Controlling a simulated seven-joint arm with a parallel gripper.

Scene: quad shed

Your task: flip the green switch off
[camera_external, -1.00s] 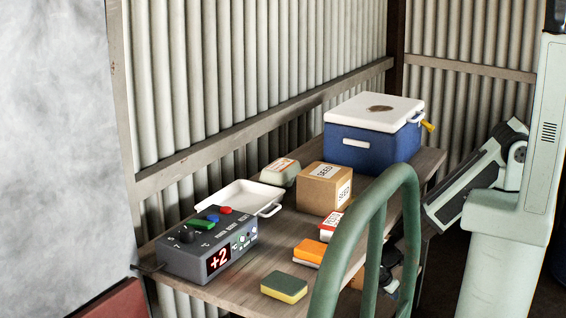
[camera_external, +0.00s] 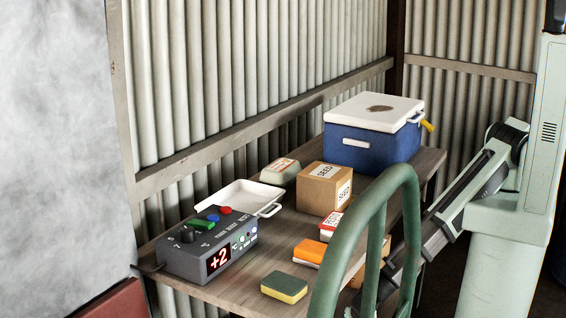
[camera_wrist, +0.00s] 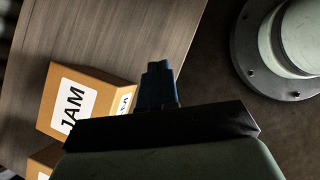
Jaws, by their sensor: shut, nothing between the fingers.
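A grey control box (camera_external: 190,262) sits at the near left end of the wooden table in the external view. A flat green switch (camera_external: 200,224) lies on its top, beside a blue button (camera_external: 213,217) and a red button (camera_external: 225,210). The box's front display reads +2. My gripper's dark fingers (camera_wrist: 158,75) are together and empty in the wrist view, above the floor just past the table edge. In the external view my gripper is low at the right, partly hidden by the green rail, far from the control box.
A JAM box (camera_wrist: 75,103) stands near the table edge. The table (camera_external: 262,262) also holds a sponge (camera_external: 284,288), an orange-topped item (camera_external: 310,252), a SEED carton (camera_external: 323,190), a white tray (camera_external: 238,195) and a blue cooler (camera_external: 365,148). A curved green rail (camera_external: 345,235) stands in front.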

